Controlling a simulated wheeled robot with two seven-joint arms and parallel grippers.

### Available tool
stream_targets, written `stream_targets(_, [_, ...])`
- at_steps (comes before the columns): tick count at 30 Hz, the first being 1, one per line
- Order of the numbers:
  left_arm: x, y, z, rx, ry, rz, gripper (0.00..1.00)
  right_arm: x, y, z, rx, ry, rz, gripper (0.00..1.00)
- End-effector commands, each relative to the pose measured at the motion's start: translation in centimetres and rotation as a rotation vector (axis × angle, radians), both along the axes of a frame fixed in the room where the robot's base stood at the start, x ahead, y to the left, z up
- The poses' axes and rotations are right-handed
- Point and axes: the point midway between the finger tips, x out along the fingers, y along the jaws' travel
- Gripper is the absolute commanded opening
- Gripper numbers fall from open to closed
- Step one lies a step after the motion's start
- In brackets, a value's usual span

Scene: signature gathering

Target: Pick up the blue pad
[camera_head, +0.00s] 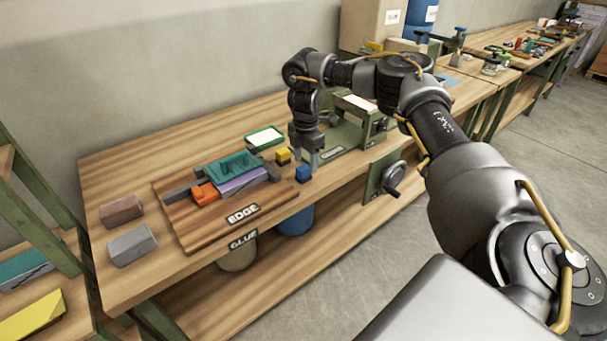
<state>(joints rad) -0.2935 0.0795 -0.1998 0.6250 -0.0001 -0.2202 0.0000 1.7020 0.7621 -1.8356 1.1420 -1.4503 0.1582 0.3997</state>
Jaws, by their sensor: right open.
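The blue pad (303,174) shows as a small dark blue block on the wooden bench (110,180), near its front edge and right of the wooden board. My right gripper (307,162) points down at the pad, with its fingers open. The fingertips are right at the pad and overlap its top in the picture. I cannot tell whether they touch it or stand around it. My left gripper is not in view.
A small yellow block (283,156) stands just left of the gripper. The wooden board (190,238) carries a stack of coloured pieces (232,170). A green press (350,137) with a handwheel (393,178) stands close on the right. A green-framed pad (264,137) lies behind.

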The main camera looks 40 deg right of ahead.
Motion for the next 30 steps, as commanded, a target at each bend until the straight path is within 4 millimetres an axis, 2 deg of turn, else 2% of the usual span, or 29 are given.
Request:
stream_targets(5, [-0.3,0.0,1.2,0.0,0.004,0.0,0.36,0.5,0.3,-2.4,-0.002,0.006,0.001,0.57])
stream_targets(9, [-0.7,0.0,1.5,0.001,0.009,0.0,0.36,0.5,0.3,-4.2,-0.001,0.005,0.0,0.57])
stream_targets(18, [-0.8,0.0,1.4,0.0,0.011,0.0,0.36,0.6,0.3,-4.9,0.0,0.002,0.0,0.57])
stream_targets(30, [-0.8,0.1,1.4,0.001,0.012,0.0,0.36,0.6,0.3,-4.8,0.0,0.001,0.001,0.09])
